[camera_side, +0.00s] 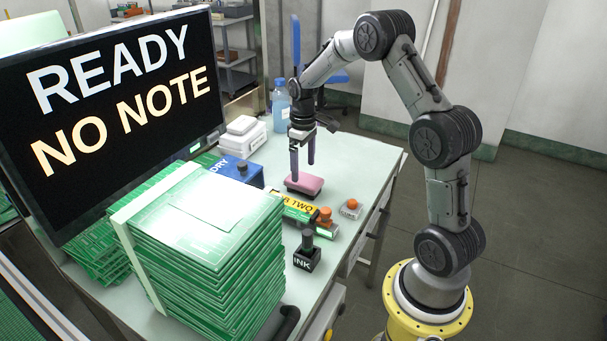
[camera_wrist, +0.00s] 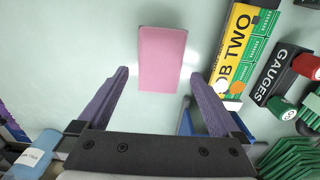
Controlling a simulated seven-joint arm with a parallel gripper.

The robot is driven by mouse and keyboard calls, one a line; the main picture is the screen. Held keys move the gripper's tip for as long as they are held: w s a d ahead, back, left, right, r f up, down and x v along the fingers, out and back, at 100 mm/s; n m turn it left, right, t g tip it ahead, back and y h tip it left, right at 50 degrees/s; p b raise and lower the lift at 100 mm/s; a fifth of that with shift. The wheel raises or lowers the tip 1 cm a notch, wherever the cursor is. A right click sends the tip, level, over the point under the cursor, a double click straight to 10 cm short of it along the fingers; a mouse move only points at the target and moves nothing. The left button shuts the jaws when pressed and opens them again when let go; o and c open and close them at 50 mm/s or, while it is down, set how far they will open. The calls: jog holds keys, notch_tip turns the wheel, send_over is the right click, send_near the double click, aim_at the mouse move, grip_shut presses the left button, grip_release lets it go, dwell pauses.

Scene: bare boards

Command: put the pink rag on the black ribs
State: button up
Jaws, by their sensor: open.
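The pink rag (camera_side: 306,184) looks like a flat, rounded rectangular pad on the pale table, with a dark edge along its underside in the side view. In the wrist view the pink rag (camera_wrist: 162,58) lies ahead, between the lines of my two fingers. My gripper (camera_side: 302,172) points down over the rag, its two purple fingers apart with nothing between them. In the wrist view my gripper (camera_wrist: 160,76) is also open. I cannot make out any black ribs for certain; the dark edge under the rag is too small to identify.
A yellow-and-green JOB TWO board (camera_side: 292,206) and a GAUGES block (camera_wrist: 283,75) lie close to the rag. A black INK stamp (camera_side: 306,257), green board stack (camera_side: 200,260), blue box (camera_side: 236,170) and bottle (camera_side: 281,106) stand around. Clear table lies right of the rag.

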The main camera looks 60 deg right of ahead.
aim_at(303, 179)
notch_tip(303, 179, up, 8)
jog(key=s+a+r+t, duration=0.1)
jog(key=s+a+r, duration=0.3)
jog(key=a+r, duration=0.4)
jog(key=s+a+t, duration=0.2)
jog(key=s+a, duration=0.4)
jog(key=s, duration=0.3)
jog(key=s+a+r+t, duration=0.1)
jog(key=s+a+t, duration=0.1)
jog(key=s+a, duration=0.5)
jog(key=s, duration=0.3)
jog(key=shift+s+a+r+t, duration=0.15)
jog(key=shift+a+r+t, duration=0.05)
jog(key=shift+a+t, duration=0.1)
